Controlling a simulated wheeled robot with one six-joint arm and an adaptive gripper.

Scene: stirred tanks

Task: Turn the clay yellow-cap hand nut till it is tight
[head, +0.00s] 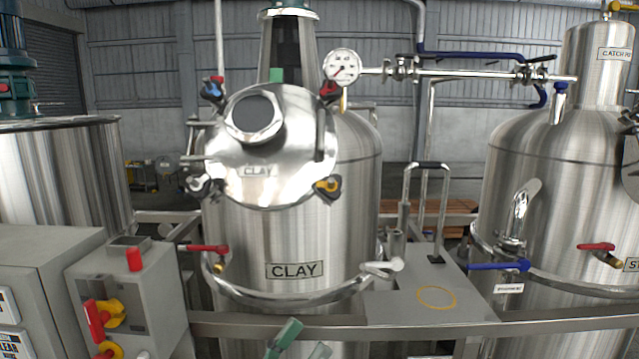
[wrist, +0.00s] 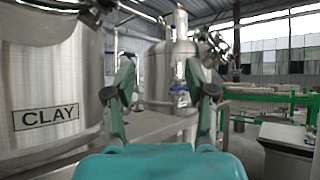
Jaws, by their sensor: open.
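The steel tank marked CLAY (head: 294,270) stands in the middle of the head view. Its round lid (head: 270,178) is tilted toward me and has hand nuts around its rim. The yellow-cap hand nut (head: 328,185) sits at the lid's lower right. Blue (head: 212,91), red (head: 329,89) and white (head: 200,184) capped nuts sit at the other corners. My gripper (head: 300,343) shows at the bottom edge of the head view, below and apart from the nut. In the wrist view my gripper (wrist: 163,90) is open and empty, with the CLAY label (wrist: 46,116) to its left.
A red-handled valve (head: 208,248) and a white-handled valve (head: 382,267) stick out at the tank's sides. A grey shelf (head: 410,295) with a raised handle (head: 428,205) stands right of the tank. A switch box (head: 125,295) is at the left.

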